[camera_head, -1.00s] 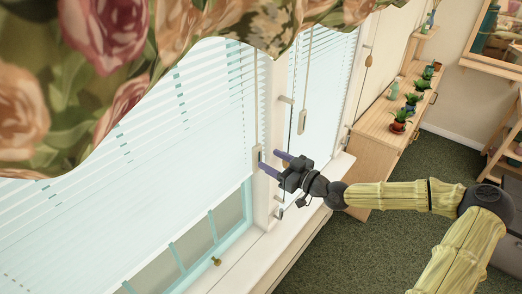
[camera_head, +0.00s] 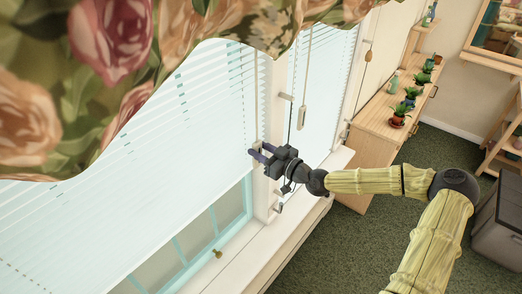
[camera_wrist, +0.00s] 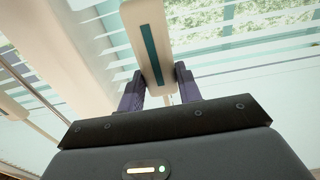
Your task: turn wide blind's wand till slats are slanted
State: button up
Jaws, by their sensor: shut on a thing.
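The wide blind (camera_head: 150,170) fills the left of the head view, its pale slats lying close together with thin lines between them. In the wrist view its slats (camera_wrist: 210,47) show gaps with greenery beyond. Its wand (camera_head: 257,100) hangs at the blind's right edge. The wand's beige handle with a teal stripe (camera_wrist: 153,45) stands between my purple fingertips. My gripper (camera_head: 257,151) is shut on this handle; it also shows in the wrist view (camera_wrist: 158,88). In the head view my fingers mostly hide the handle.
A narrower blind (camera_head: 325,75) with its own hanging wand (camera_head: 303,117) is just to the right. The floral valance (camera_head: 100,75) covers the upper left. A window sill (camera_head: 250,255) runs below. A wooden cabinet (camera_head: 370,130) with several potted plants stands beyond.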

jog(key=shift+w+d+f+n+g+y+b, duration=0.15)
jog(key=shift+n+g+y+b, duration=0.15)
jog(key=shift+b, duration=1.2)
jog(key=shift+a+f+n+g+y+b, duration=0.1)
jog(key=shift+f+n+g+y+b, duration=0.2)
jog(key=shift+b, duration=1.2)
jog(key=n+g+b, duration=0.1)
jog(key=g+b, duration=0.1)
jog(key=b, duration=0.3)
jog(key=shift+w+d+r+y, duration=0.1)
jog(key=shift+r+y, duration=0.05)
jog(key=shift+y, duration=0.25)
jog(key=n+g+y+b, duration=0.1)
jog(key=n+g+b, duration=0.1)
jog(key=b, duration=0.3)
jog(key=shift+w+r+g, duration=0.1)
jog(key=shift+r+g, duration=0.05)
jog(key=shift+g, duration=0.25)
jog(key=shift+n+g+b, duration=0.3)
jog(key=shift+w+r+n+g+y+b, duration=0.15)
jog(key=shift+n+g+y+b, duration=0.15)
jog(key=shift+n+g+b, duration=0.45)
jog(key=shift+r+n+g, duration=0.1)
jog(key=shift+n+g, duration=0.25)
jog(key=shift+g, duration=0.6)
jog(key=o, duration=1)
